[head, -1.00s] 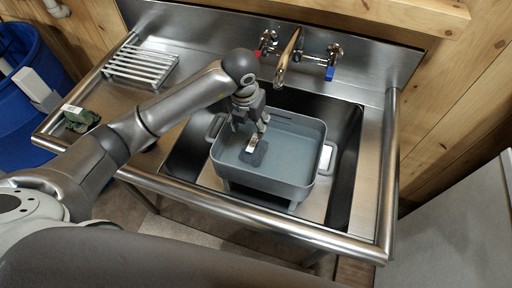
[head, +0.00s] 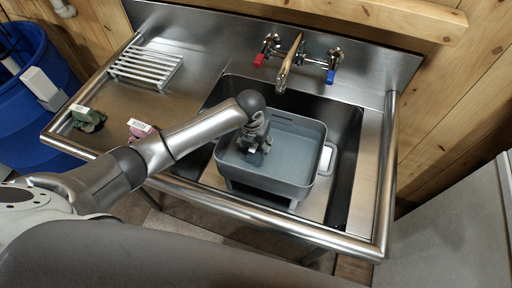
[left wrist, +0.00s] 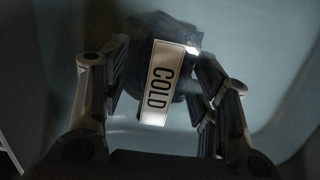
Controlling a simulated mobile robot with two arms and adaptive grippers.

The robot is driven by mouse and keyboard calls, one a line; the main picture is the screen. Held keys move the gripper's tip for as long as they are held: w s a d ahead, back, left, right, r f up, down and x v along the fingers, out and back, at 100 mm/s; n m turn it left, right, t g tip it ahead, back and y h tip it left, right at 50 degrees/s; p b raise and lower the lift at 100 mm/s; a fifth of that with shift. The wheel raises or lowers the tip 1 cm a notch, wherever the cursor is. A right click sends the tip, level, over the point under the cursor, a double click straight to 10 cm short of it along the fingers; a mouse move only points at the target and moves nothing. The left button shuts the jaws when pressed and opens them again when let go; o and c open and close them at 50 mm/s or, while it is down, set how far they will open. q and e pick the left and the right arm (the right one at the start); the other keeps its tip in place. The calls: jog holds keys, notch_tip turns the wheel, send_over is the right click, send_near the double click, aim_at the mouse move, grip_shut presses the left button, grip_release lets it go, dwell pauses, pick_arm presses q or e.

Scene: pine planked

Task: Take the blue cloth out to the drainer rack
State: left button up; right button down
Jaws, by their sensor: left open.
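The dark blue cloth lies in the grey tub (head: 262,183); in the left wrist view the cloth (left wrist: 164,82) shows as a dark, dim lump with a white tag reading COLD. My left gripper (head: 254,147) is down inside the tub over the cloth and hides most of it in the head view. In the left wrist view the left gripper (left wrist: 160,68) is open, its fingers on either side of the tag. I cannot tell whether they touch the cloth. The metal drainer rack (head: 145,67) stands empty on the drainboard at the upper left. My right gripper is not in view.
A green tagged cloth (head: 88,119) and a pink tagged cloth (head: 141,129) lie on the drainboard (head: 125,97). The tub stands in the steel sink below the faucet (head: 288,65). A blue bin (head: 25,115) stands left.

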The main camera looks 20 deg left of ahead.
pick_arm(q)
jog(key=shift+c, duration=0.5)
jog(key=c, duration=1.1)
jog(key=shift+r, duration=0.15)
